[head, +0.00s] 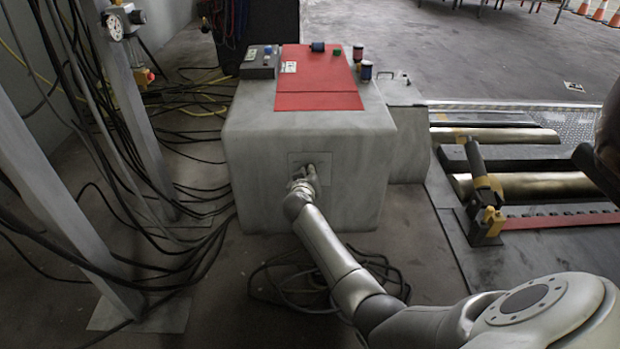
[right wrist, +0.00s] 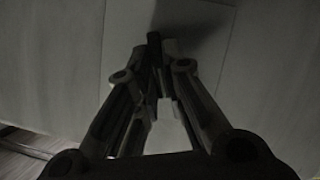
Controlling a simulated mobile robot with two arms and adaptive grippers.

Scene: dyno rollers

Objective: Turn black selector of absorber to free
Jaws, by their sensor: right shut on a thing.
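The absorber appears to be the large grey box (head: 258,185) in the middle of the head view. A pale square plate (head: 325,160) is set in its front face; it also fills the upper middle of the right wrist view (right wrist: 120,45). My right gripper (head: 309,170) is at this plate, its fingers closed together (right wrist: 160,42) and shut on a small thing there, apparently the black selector. The fingers and shadow hide most of the selector, so its setting cannot be read. My left gripper is not in view.
A red panel (head: 320,80) and a dark control box (head: 260,62) are on top. Black cables (head: 190,200) lie left and a coil (head: 290,280) lies below the box. Brass rollers (head: 540,187) and a yellow-black clamp (head: 485,195) stand right.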

